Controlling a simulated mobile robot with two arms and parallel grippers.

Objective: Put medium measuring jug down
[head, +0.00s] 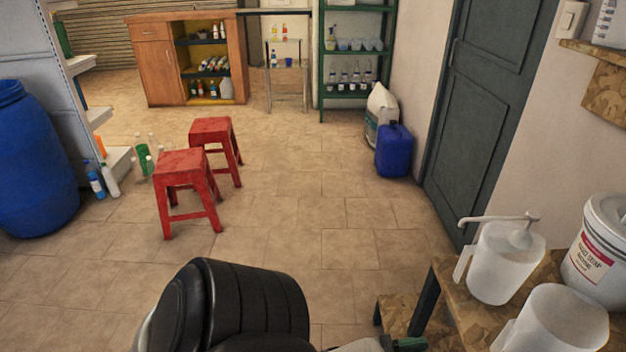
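Two translucent white jugs stand on the wooden-topped bench at the lower right. The farther jug (503,266) is upright, with a pale pump head and spout at its top. The nearer jug (562,322) is wide-mouthed, with a handle on its left, and is cut off by the bottom edge. I cannot tell which one is the medium measuring jug. A black arm link of mine fills the bottom centre. No fingertips of either gripper can be made out, so whether they hold anything is hidden.
A white labelled bucket (598,252) stands on the bench (462,312) beside the jugs. Two red stools (184,168) (212,130) stand left of centre. A blue drum (36,165) is at the left, a blue canister (394,152) by the door (487,100). The middle floor is clear.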

